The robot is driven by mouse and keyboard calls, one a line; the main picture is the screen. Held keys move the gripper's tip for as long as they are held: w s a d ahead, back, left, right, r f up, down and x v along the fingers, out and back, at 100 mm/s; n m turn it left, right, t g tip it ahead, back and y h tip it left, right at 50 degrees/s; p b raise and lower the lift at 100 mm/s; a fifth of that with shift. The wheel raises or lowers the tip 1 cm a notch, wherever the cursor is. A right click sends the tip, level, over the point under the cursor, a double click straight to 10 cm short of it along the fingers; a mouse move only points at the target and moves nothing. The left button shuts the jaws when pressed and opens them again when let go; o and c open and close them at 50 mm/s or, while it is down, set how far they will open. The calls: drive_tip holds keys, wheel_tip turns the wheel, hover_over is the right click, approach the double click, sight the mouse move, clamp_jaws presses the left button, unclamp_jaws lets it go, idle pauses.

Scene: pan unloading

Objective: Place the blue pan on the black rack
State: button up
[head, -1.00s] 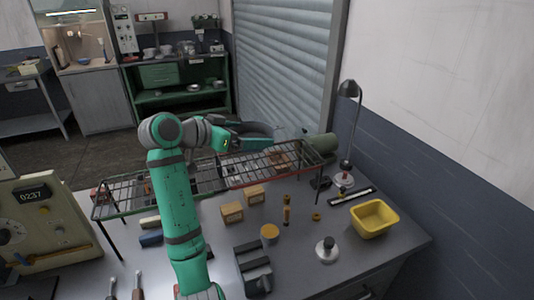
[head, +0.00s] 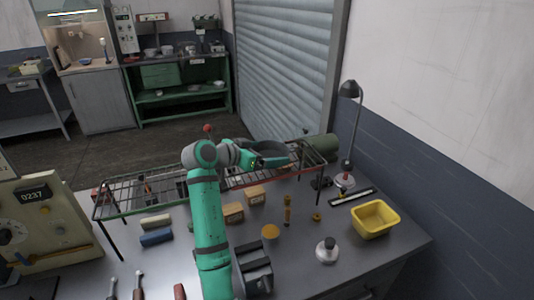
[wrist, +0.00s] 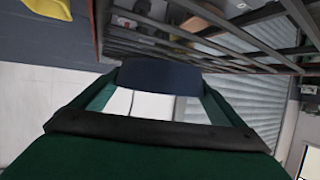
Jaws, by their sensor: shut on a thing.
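My gripper (head: 272,160) is shut on the blue pan (head: 268,145), which looks dark blue-grey in the head view. The pan is at the far edge of the rack's right part; I cannot tell if it touches the bars. In the wrist view, a dark blue part of the pan (wrist: 160,75) lies between the green fingers (wrist: 160,98). The black wire rack (head: 125,200) stands on thin legs on the table, running left to right. Its right part has a reddish front edge (head: 290,172). My arm hides part of the rack's middle.
A desk lamp (head: 349,130) and green cylinder (head: 321,148) are at the right end. A beige meter box (head: 45,225) is at the left.

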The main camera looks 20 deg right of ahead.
drive_tip(key=shift+f, duration=0.1)
drive_tip(key=o, duration=1)
drive_tip(key=shift+s+a+r, duration=0.1)
drive_tip(key=shift+a+r, duration=0.15)
drive_tip(key=v, duration=1.1)
drive_tip(key=shift+s+a, duration=0.15)
drive_tip(key=shift+s, duration=0.05)
